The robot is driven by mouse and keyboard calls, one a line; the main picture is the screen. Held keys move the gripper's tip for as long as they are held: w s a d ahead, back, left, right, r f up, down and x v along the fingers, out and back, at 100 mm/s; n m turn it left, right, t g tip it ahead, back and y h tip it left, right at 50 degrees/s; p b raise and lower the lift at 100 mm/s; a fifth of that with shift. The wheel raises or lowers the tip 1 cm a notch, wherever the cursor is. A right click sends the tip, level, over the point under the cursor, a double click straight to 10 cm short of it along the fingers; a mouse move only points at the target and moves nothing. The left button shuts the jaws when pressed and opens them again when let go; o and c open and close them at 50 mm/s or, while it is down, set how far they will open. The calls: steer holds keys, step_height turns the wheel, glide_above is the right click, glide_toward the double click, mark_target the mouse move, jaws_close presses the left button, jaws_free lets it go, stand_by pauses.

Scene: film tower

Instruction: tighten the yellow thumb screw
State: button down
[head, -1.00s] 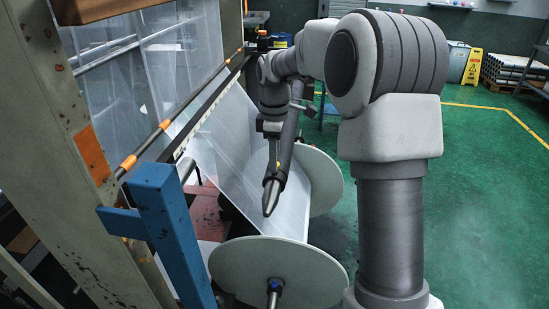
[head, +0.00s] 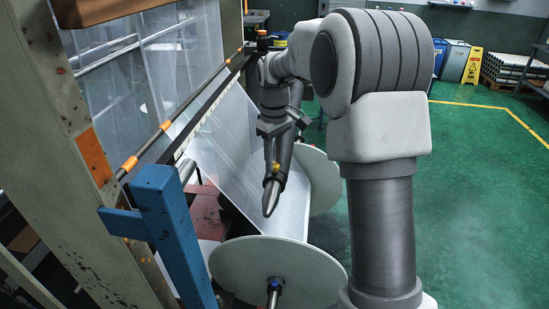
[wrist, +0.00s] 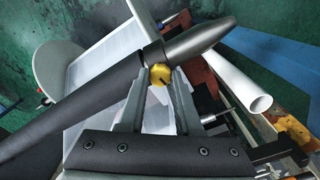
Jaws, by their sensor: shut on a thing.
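The yellow thumb screw (head: 276,167) sits on the side of a dark bar with a tapered metal tip (head: 270,197). In the wrist view the round yellow head (wrist: 158,75) lies between the ends of my two fingers, with a small dark mark on it. My gripper (head: 273,156) comes down on the screw from above and is shut on its head. The screw's thread is hidden. In the wrist view the bar runs from lower left to upper right behind my fingertips.
Pale discs (head: 278,272) flank a sheet of film (head: 240,150) below the bar. A blue post (head: 175,235) and a rod with orange bands (head: 165,125) stand at left. The green floor at right (head: 475,200) is clear.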

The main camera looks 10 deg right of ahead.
steer(key=m, duration=0.5)
stand_by(0.5)
steer(key=c, duration=0.6)
jaws_free()
step_height(320, 180, up, 18)
steer(key=shift+f+p, duration=0.25)
steer(key=shift+p, duration=0.15)
steer(key=shift+s, duration=0.1)
